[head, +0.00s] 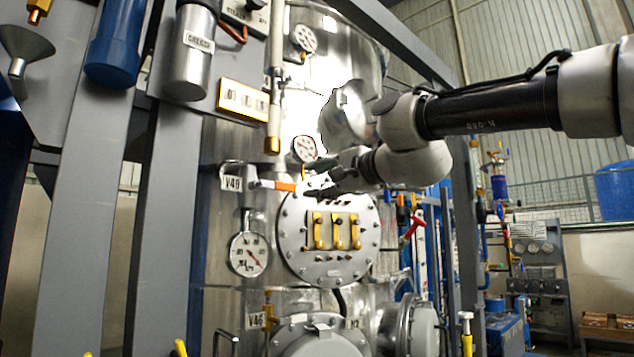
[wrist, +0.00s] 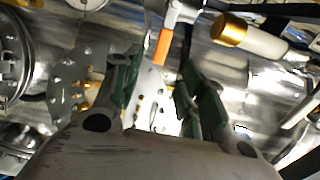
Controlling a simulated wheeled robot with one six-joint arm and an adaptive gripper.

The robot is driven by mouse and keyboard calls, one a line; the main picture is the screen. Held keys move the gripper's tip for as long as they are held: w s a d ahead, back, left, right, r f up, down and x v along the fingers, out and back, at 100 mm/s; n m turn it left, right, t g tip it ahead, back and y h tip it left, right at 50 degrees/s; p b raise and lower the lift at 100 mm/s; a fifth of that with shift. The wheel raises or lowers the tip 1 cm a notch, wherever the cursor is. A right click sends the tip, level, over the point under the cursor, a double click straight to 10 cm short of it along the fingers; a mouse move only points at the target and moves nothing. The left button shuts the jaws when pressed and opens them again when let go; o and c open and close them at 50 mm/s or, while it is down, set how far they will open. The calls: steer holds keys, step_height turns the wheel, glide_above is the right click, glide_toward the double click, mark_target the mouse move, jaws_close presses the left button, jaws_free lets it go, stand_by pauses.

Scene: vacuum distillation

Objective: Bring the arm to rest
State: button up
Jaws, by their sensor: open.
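My gripper (head: 322,187) is at the end of my arm, which reaches in from the right in the head view. It is close in front of the steel column, near the valve V49 (head: 252,182) and its orange-tipped handle (head: 285,186). In the wrist view my gripper (wrist: 160,95) has its two green-padded fingers apart, with nothing held between them. The orange handle (wrist: 163,45) shows beyond the fingertips, near the top middle. I cannot tell from these views whether a finger touches it.
A round bolted flange (head: 330,268) with yellow fittings sits just below my gripper. Pressure gauges (head: 248,254) are mounted on the column. Grey uprights (head: 160,230) stand at the left, with a grey cylinder (head: 190,50) above. The space at the right behind my arm looks more open.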

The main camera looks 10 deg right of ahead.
stand_by(0.4)
steer(key=s+d+f+n+g+h, duration=0.25)
steer(key=f+n, duration=0.25)
steer(key=f, duration=0.5)
steer(key=s+d+f+n+g+h, duration=0.1)
steer(key=s+d+f+n+g, duration=0.25)
steer(key=f, duration=0.75)
steer(key=s+d+f+n+g+h, duration=0.3)
steer(key=s+d+f+h, duration=0.3)
steer(key=s+d+f, duration=1.3)
step_height(320, 180, down, 2)
steer(key=shift+d+f+g, duration=0.1)
steer(key=shift+d+g, duration=0.25)
steer(key=shift+g, duration=0.55)
steer(key=shift+h, duration=0.25)
